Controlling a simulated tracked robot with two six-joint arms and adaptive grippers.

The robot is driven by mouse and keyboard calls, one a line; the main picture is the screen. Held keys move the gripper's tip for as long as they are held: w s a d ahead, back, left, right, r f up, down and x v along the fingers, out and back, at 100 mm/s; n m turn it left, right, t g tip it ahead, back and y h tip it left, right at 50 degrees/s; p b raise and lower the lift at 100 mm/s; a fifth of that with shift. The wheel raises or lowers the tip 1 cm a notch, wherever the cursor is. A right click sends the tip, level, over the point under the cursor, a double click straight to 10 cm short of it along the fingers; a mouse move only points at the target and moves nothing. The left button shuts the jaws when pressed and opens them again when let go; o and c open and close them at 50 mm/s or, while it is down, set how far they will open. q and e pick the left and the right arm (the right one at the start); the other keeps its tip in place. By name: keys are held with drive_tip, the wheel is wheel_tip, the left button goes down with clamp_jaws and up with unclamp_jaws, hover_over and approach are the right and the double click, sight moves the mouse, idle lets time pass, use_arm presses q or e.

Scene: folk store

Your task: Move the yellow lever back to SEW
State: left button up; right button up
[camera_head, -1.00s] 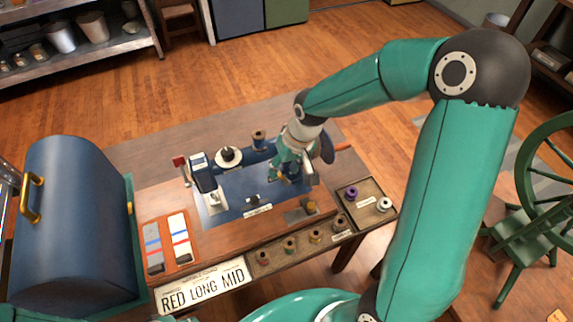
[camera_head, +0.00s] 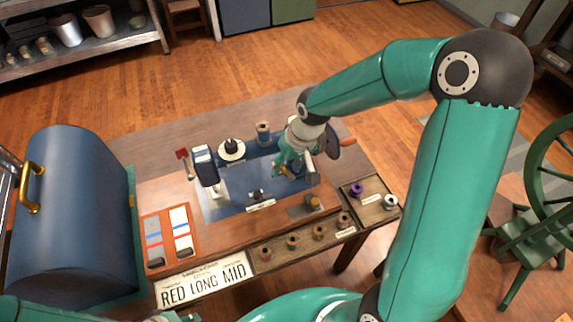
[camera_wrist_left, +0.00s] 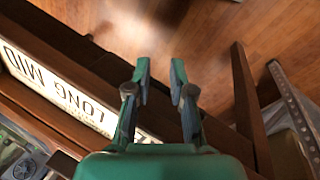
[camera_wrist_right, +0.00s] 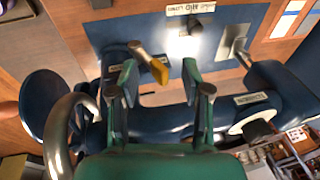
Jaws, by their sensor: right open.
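The yellow lever (camera_wrist_right: 159,71) has a metal stem and shows in the right wrist view on the blue sewing machine (camera_wrist_right: 170,112). My right gripper (camera_wrist_right: 157,72) is open, with the lever between its fingers in that view, closer to the left finger. I cannot tell whether a finger touches it. In the head view the right gripper (camera_head: 288,168) is over the right part of the sewing machine (camera_head: 206,168) and hides most of the lever area. No SEW marking can be read. My left gripper (camera_wrist_left: 160,70) is open and empty, beside the table's front edge.
A sign reading RED LONG MID (camera_head: 203,285) runs along the table front. Thread spools stand in a wooden tray (camera_head: 279,262). A blue domed case (camera_head: 75,215) stands at the left. The handwheel (camera_wrist_right: 45,105) is close beside the right gripper.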

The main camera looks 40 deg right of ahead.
drive_tip(key=d, duration=0.3)
drive_tip(key=s+d, duration=0.1)
drive_tip(key=d, duration=0.1)
drive_tip(key=shift+s+d+f+b, duration=0.1)
drive_tip(key=shift+d+f+b, duration=0.15)
drive_tip(key=shift+b, duration=0.15)
idle(0.9)
drive_tip(key=shift+a+r, duration=0.1)
drive_tip(key=shift+a, duration=0.1)
drive_tip(key=shift+a+r, duration=0.1)
drive_tip(key=shift+a, duration=0.2)
drive_tip(key=shift+r, duration=0.15)
drive_tip(key=p+v, duration=0.5)
drive_tip(key=v, duration=0.2)
drive_tip(key=shift+r, duration=0.35)
idle(0.4)
